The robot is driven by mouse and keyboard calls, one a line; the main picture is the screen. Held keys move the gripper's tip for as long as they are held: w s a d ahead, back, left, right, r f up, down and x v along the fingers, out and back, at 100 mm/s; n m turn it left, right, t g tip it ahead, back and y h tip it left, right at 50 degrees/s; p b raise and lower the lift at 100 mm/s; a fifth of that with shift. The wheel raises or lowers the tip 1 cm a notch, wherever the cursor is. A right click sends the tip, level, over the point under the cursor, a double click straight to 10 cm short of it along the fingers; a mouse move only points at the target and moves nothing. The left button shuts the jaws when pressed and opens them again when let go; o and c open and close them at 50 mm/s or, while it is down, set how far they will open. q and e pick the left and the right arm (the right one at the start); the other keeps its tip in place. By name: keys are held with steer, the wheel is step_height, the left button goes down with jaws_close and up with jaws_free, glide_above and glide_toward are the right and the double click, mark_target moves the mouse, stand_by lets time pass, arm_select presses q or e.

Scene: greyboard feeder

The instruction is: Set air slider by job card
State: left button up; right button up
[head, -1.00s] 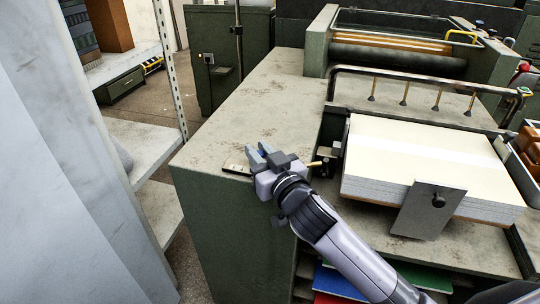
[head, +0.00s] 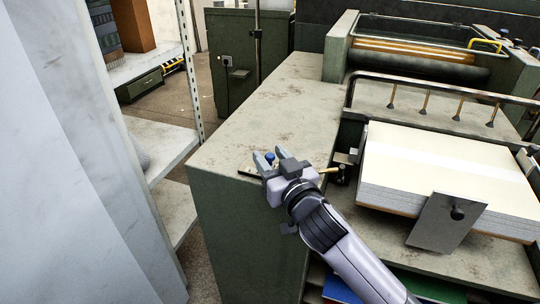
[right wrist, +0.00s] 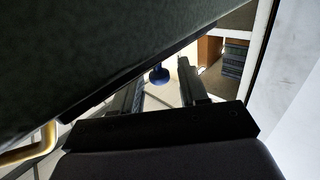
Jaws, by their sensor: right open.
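A small blue knob (head: 270,158), perhaps the air slider's, shows at the front edge of the feeder's side top. A pale strip (head: 248,174) lies beside it, partly hidden by my gripper. My right gripper (head: 271,155) is open, its fingers on either side of the knob in the picture. In the right wrist view the blue knob (right wrist: 159,76) appears between the two dark fingers (right wrist: 160,88), with gaps on both sides; I see no contact. Any marks on the strip are too small to read. I cannot make out a job card. My left gripper is not in view.
A stack of white board (head: 445,170) with a metal plate (head: 447,220) in front stands right of my arm. A brass rod (head: 328,170) is close to my gripper. The worn side top (head: 265,110) is clear. Shelves (head: 160,145) stand at left.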

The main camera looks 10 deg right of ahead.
steer(key=s+d, duration=0.1)
steer(key=s, duration=0.5)
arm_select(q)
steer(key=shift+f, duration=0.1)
arm_select(e)
steer(key=shift+d, duration=0.1)
